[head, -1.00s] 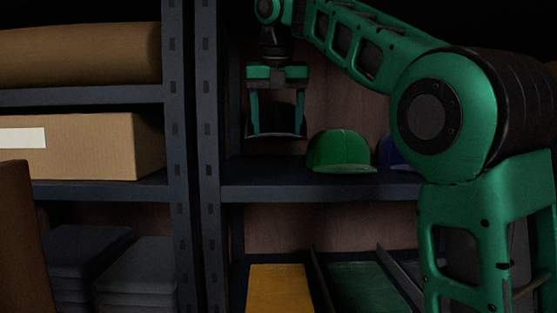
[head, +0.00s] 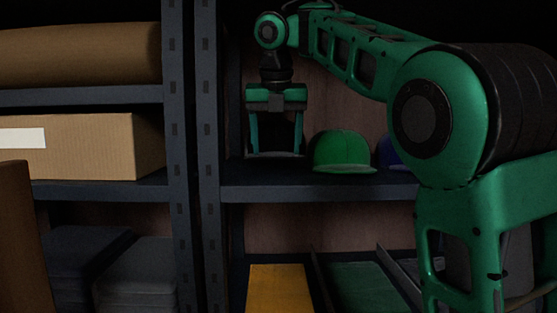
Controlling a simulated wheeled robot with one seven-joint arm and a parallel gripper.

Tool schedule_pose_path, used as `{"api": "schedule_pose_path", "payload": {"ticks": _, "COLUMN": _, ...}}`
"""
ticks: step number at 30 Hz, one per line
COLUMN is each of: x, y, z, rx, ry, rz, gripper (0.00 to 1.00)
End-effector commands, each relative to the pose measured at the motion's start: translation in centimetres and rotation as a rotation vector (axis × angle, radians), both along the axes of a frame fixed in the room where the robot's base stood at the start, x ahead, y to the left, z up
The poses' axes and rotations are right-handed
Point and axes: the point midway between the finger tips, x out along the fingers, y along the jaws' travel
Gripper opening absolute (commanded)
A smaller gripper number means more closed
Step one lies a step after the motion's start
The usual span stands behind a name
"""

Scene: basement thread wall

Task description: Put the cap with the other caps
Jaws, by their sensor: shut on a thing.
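My gripper (head: 275,150) points straight down over the left part of the middle shelf on the right-hand rack. It is shut on a dark cap (head: 276,136), which is hard to make out between the fingers. The cap is at or just above the shelf board; I cannot tell whether it touches. A green cap (head: 341,151) sits on the same shelf just right of my gripper. A blue cap (head: 389,153) is further right, mostly hidden behind my arm.
The shelf board (head: 300,189) carries the caps. A rack upright (head: 208,130) stands close left of my gripper. Below are a yellow stack (head: 279,290) and a green stack (head: 364,288) between dividers. A cardboard box (head: 90,148) is on the left rack.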

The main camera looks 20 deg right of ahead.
Motion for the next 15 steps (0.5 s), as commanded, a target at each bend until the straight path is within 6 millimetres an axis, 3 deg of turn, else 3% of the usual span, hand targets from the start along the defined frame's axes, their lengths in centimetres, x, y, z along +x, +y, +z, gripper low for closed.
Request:
{"api": "schedule_pose_path", "payload": {"ticks": 6, "x": 0.1, "y": 0.1, "z": -1.6, "rx": -0.004, "ry": 0.001, "rz": 0.002, "gripper": 0.31}}
{"api": "schedule_pose_path", "payload": {"ticks": 15, "x": 0.0, "y": 0.0, "z": -2.2, "rx": 0.001, "ry": 0.000, "rz": -0.002, "gripper": 0.31}}
